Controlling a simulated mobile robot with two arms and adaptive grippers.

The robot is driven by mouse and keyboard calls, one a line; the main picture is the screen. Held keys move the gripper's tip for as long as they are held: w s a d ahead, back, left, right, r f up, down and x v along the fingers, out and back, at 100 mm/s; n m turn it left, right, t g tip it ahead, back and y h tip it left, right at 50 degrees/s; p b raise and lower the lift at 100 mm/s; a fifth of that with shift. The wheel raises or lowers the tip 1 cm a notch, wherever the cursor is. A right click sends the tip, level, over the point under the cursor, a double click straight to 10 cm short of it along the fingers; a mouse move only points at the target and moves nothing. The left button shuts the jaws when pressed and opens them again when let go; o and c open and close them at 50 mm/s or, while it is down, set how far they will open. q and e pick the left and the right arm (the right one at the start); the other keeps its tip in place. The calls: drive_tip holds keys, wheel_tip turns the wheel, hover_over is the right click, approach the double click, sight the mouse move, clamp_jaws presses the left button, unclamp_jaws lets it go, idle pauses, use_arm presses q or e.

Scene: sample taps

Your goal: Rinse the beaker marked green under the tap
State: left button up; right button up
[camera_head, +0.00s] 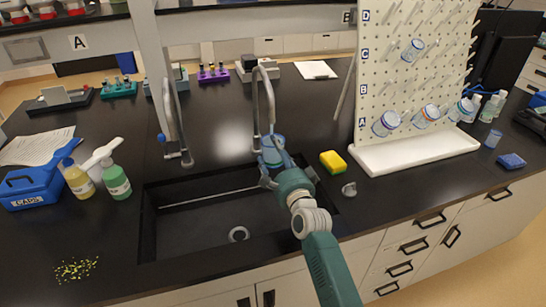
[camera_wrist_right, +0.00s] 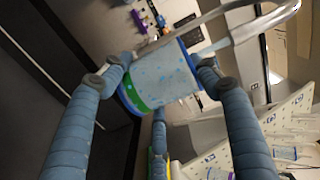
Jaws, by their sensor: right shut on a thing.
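The beaker marked green (camera_wrist_right: 163,76) is clear with a green band at one end, a blue rim at the other and pale blue specks on its side. My right gripper (camera_head: 269,166) is shut on it, with fingers on both sides in the right wrist view. In the head view the beaker is mostly hidden by the gripper, over the sink's back right. The right tap (camera_head: 264,92) arches down to it; in the right wrist view its spout (camera_wrist_right: 222,42) is close to the blue-rimmed end. I cannot tell if water runs. My left gripper is not in view.
The sink (camera_head: 190,222) lies below, with a second tap (camera_head: 174,125) at left. A yellow sponge (camera_head: 333,162) and a small grey object (camera_head: 349,189) sit to the right. A pegboard (camera_head: 410,70) with beakers stands further right. Bottles (camera_head: 116,181) and a blue caddy (camera_head: 32,190) are left.

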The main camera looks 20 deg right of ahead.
drive_tip(key=shift+r, duration=0.1)
drive_tip(key=shift+s+p, duration=0.55)
drive_tip(key=shift+s, duration=0.05)
drive_tip(key=shift+s+d+p, duration=0.15)
drive_tip(key=shift+s+p, duration=1.3)
drive_tip(key=shift+s, duration=1.6)
drive_tip(key=p, duration=0.5)
approach(277, 157)
drive_tip(key=shift+s+r, duration=1.35)
drive_tip(key=shift+r, duration=0.15)
